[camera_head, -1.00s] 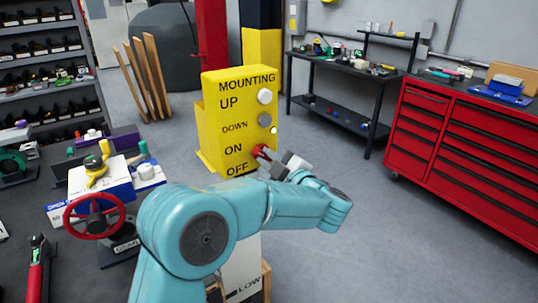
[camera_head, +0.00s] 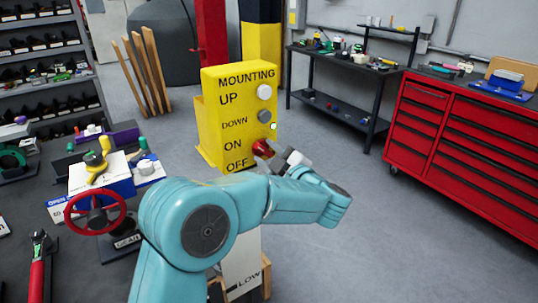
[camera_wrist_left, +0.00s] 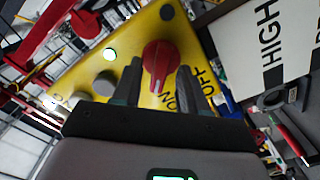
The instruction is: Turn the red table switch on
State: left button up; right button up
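The red switch (camera_head: 261,148) is a round knob with a raised grip on the yellow control box (camera_head: 222,100), beside the ON and OFF labels. My left gripper (camera_head: 276,152) is right in front of it, at its lower right. In the left wrist view the red switch (camera_wrist_left: 160,58) lies between the tips of my two dark fingers (camera_wrist_left: 157,82). The fingers stand apart, with gaps visible either side of the grip, so the gripper is open. A small lamp (camera_wrist_left: 110,54) on the box is lit. My right gripper is not in view.
Above the switch are a white button (camera_head: 264,92) and a grey button (camera_head: 264,116). A cluttered table with a red handwheel (camera_head: 94,213) is at left. A red tool cabinet (camera_head: 450,140) stands at right, with open floor between.

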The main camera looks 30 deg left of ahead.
pick_arm(q)
jog(key=shift+d, duration=0.1)
jog(key=shift+s+d+f, duration=0.1)
jog(key=shift+s+d, duration=0.05)
jog(key=shift+d, duration=0.15)
jog(key=b+v, duration=0.3)
jog(key=v, duration=1.2)
jog(key=shift+d+b, duration=0.25)
jog(key=shift+b, duration=0.15)
